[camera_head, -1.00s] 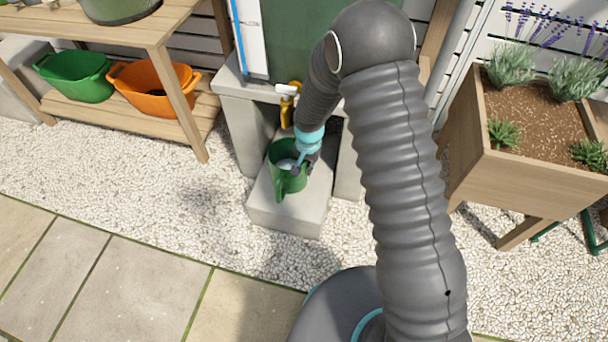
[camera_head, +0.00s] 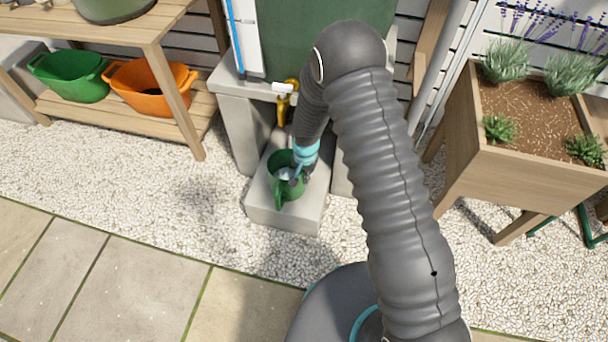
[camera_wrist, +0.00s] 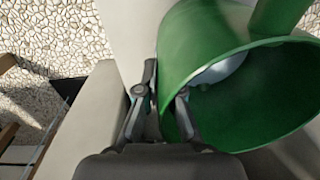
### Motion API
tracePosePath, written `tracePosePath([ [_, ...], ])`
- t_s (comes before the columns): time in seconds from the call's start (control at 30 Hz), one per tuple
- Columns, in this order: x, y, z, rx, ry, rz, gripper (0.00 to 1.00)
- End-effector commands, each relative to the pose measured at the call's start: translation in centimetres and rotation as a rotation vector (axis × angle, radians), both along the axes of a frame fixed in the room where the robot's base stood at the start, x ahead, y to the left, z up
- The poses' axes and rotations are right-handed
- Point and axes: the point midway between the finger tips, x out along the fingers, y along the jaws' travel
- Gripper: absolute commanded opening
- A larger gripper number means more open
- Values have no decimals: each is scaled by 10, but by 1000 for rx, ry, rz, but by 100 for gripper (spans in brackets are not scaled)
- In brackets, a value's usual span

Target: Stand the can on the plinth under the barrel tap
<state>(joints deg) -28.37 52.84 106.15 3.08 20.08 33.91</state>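The green can (camera_head: 279,187) is upright over the pale plinth (camera_head: 290,218), below and slightly in front of the yellow barrel tap (camera_head: 283,108). I cannot tell whether its base touches the plinth. My gripper (camera_head: 294,172) is at the can's right rim. In the wrist view, the fingers of my gripper (camera_wrist: 166,92) straddle the wall of the can (camera_wrist: 240,120), one outside and one inside the opening. Something pale shows inside the can. My arm hides part of the barrel (camera_head: 285,40) and the plinth's back right.
A wooden bench (camera_head: 120,125) with a green tub (camera_head: 70,77) and an orange tub (camera_head: 150,88) stands left. A wooden planter (camera_head: 500,180) stands right. Concrete supports (camera_head: 240,125) flank the plinth's back. Gravel in front is clear.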

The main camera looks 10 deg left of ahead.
Motion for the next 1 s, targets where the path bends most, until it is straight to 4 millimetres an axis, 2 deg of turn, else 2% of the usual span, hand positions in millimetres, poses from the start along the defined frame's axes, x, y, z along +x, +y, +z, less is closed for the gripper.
tracePosePath([
  [0.23,1,1,-2,2,-3,0,0],
  [0.3,0,0,-3,0,0,0,22],
  [0.33,0,0,-3,0,0,0,30],
  [0.37,0,0,-3,0,0,0,31],
  [0.77,0,0,4,0,-1,0,31],
  [1.0,1,0,44,3,-3,-1,31],
])
